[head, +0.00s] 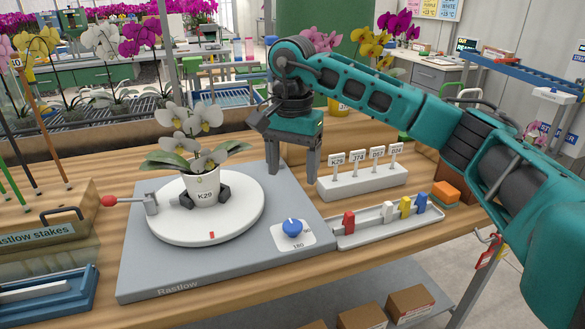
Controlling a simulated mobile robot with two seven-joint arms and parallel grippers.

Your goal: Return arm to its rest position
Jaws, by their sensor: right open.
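My right gripper (293,160) hangs with its fingers pointing down over the back right part of the grey turntable base, near its edge. Its two fingers are apart and nothing shows between them. My right arm (390,95) reaches in from the right, arching over the bench. My left gripper is not in the head view. A white orchid in a white pot marked K20 (203,188) stands upright on the round white turntable (235,225), between dark holders. The gripper is to the right of the pot and apart from it.
A white label rack (362,184) stands right of the gripper. In front of it is a tray (390,231) with coloured clips. A blue knob (292,227) and a red-tipped lever (110,201) are on the base. A stakes box (45,235) stands left. Open air lies above the base's front.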

